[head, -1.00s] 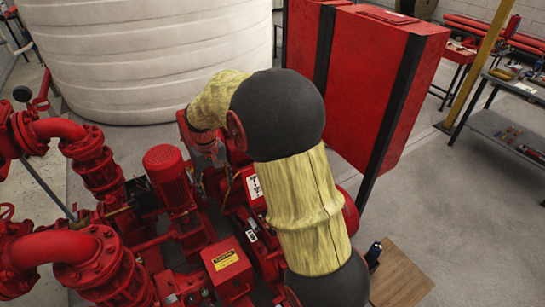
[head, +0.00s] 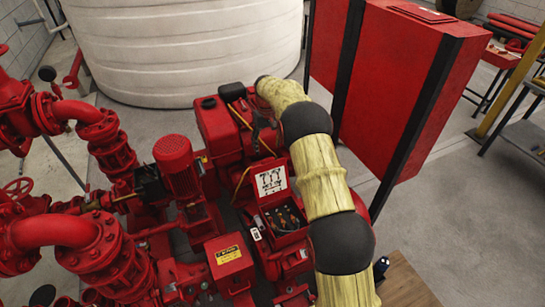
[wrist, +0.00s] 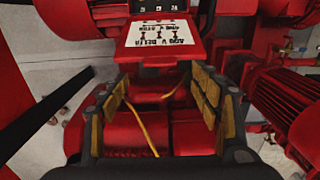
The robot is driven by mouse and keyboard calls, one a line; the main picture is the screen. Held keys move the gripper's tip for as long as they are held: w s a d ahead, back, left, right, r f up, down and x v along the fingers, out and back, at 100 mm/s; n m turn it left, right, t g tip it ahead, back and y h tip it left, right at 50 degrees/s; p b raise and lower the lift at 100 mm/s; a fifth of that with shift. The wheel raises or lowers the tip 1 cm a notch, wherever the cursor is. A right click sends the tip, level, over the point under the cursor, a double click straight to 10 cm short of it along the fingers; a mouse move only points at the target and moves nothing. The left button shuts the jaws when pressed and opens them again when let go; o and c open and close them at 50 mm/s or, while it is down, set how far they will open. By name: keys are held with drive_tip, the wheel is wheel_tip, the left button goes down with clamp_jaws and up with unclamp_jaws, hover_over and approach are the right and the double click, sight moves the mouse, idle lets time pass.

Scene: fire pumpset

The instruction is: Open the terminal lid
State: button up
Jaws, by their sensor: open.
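The terminal lid (head: 271,181) stands raised at the back of the red terminal box (head: 302,235), its white wiring diagram facing the head camera. Terminals (head: 284,217) show inside the uncovered box. In the wrist view the lid (wrist: 158,40) is at the top centre with its diagram upside down, and part of the terminals (wrist: 158,6) shows beyond it. My gripper (wrist: 161,88) is open and empty, its padded fingers spread below the lid in the picture and apart from it. In the head view my gripper (head: 262,133) is small and dark behind the lid.
A red motor (head: 176,168) and pipework (head: 60,235) stand left of the box. A red box with a yellow label (head: 229,262) is in front. A tall red cabinet (head: 400,90) stands behind my arm at right. A yellow cable (wrist: 145,130) runs below my fingers.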

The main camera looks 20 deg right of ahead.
sight(268, 159)
wheel_tip(268, 159, down, 7)
drive_tip(key=shift+f+b, duration=0.1)
drive_tip(key=shift+b, duration=0.8)
drive_tip(key=shift+c, duration=0.7)
drive_tip(key=c, duration=1.5)
clamp_jaws()
